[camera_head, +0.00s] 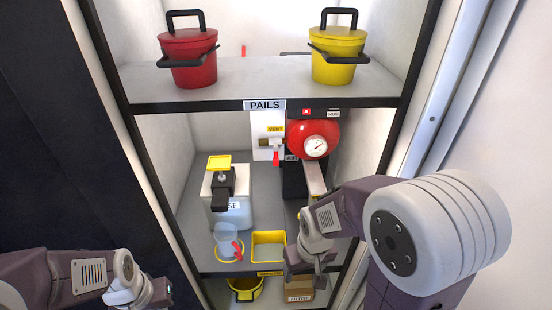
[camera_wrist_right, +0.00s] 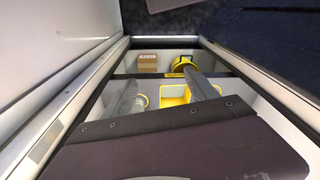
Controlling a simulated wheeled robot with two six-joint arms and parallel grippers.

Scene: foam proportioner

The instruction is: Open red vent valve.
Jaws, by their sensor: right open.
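The red vent valve handle (camera_head: 276,158) hangs downward below a brass-coloured valve body, under a yellow VENT label (camera_head: 275,128) on a white panel. A red round tank with a gauge (camera_head: 317,147) is just right of it. My right gripper (camera_head: 307,272) is at the front of the middle shelf, below and right of the handle and well apart from it. In the right wrist view my right gripper (camera_wrist_right: 165,88) is open, with nothing between its fingers. My left gripper (camera_head: 155,292) is at the lower left, outside the shelf; its fingers are unclear.
A white jug (camera_head: 215,208), a clear cup (camera_head: 226,238) and a yellow-rimmed bin (camera_head: 269,246) stand on the middle shelf. Red (camera_head: 188,62) and yellow (camera_head: 336,58) pails stand above. A yellow pail (camera_head: 245,291) and cardboard box (camera_head: 299,290) are below. Dark frame posts border the opening.

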